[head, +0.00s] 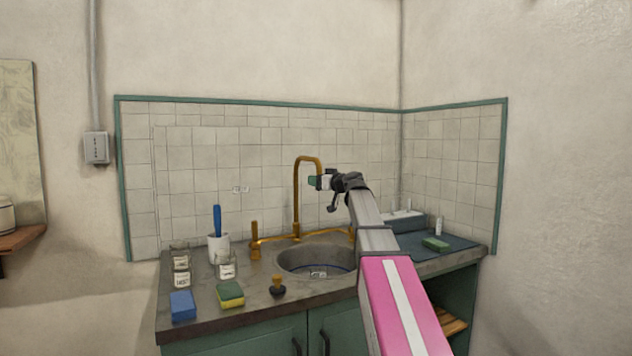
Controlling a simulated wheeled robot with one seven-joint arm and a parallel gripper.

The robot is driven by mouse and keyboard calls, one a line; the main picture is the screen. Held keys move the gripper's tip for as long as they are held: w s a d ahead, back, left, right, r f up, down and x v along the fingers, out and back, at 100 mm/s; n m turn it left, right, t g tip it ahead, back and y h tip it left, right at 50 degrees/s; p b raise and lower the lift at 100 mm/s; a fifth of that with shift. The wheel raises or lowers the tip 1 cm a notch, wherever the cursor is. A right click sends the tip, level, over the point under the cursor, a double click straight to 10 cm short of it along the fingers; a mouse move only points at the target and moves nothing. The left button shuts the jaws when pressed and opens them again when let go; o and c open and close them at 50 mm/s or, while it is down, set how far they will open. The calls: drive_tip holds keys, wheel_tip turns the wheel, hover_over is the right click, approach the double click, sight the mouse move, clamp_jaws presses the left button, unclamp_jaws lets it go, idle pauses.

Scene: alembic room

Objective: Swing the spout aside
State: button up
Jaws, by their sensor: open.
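The brass spout (297,190) rises from the back of the round sink (292,262) and arches over toward the right. The end of its arch is close to my gripper (316,182), which is partly hidden by its own wrist. My gripper is open beside the spout's downturned end; I cannot tell whether they touch. The right side of the tap is mostly behind my arm.
On the counter's left are a white cup with a blue brush (218,246), glass jars (181,265), a blue sponge (182,305), a green-yellow sponge (230,293) and a dark stopper (278,288). A dark mat (455,243) with a green sponge (436,244) lies at right. Tiled walls close the back and right.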

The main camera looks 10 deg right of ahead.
drive_tip(key=shift+w+a, duration=0.45)
drive_tip(key=shift+w, duration=0.1)
clamp_jaws()
drive_tip(key=a+m+t+h, duration=0.1)
drive_tip(key=a+h, duration=0.1)
drive_tip(key=a, duration=1.2)
drive_tip(key=shift+w+a, duration=0.15)
drive_tip(key=shift+w, duration=0.15)
